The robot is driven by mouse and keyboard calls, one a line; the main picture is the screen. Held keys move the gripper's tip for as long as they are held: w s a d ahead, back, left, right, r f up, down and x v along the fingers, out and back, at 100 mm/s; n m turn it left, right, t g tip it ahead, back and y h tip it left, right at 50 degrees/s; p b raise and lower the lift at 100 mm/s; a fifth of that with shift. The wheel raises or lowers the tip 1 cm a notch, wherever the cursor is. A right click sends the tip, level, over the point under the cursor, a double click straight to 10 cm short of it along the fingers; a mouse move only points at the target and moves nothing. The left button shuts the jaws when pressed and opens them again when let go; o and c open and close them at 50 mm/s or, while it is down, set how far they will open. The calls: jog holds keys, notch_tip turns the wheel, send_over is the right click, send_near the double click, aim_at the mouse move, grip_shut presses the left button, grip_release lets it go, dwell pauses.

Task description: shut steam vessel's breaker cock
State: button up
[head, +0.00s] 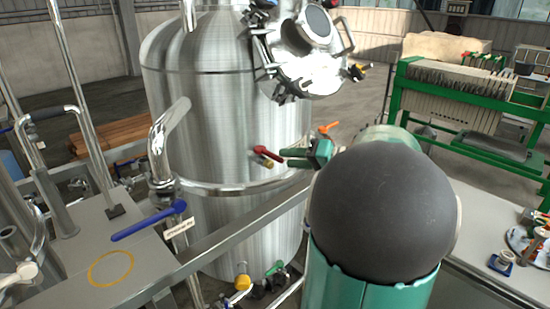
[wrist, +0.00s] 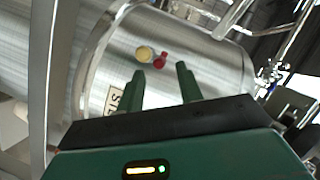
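The steel vessel (head: 225,130) stands in the middle of the head view. A small cock with a red handle (head: 267,153) and a brass body (head: 266,163) sticks out of its side. In the wrist view the red handle (wrist: 160,61) and the round brass end (wrist: 145,54) sit just beyond the fingertips. A label starting "STE" (wrist: 110,101) shows on the vessel wall, partly cut off by my gripper. My gripper (head: 284,157) is open and points at the cock from the right. Its two fingers also show apart and empty in the wrist view (wrist: 160,72).
A blue lever (head: 150,221) with a tag sits on the left bench (head: 150,258). A metal rail (head: 245,227) crosses before the vessel. Yellow (head: 243,283) and green (head: 275,268) valves are low down. A green filter press (head: 460,105) stands at right.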

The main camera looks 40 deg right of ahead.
aim_at(275, 155)
jog(key=x, duration=0.5)
jog(key=shift+w, duration=0.1)
jog(key=shift+a, duration=0.1)
jog(key=shift+c, duration=0.5)
grip_shut()
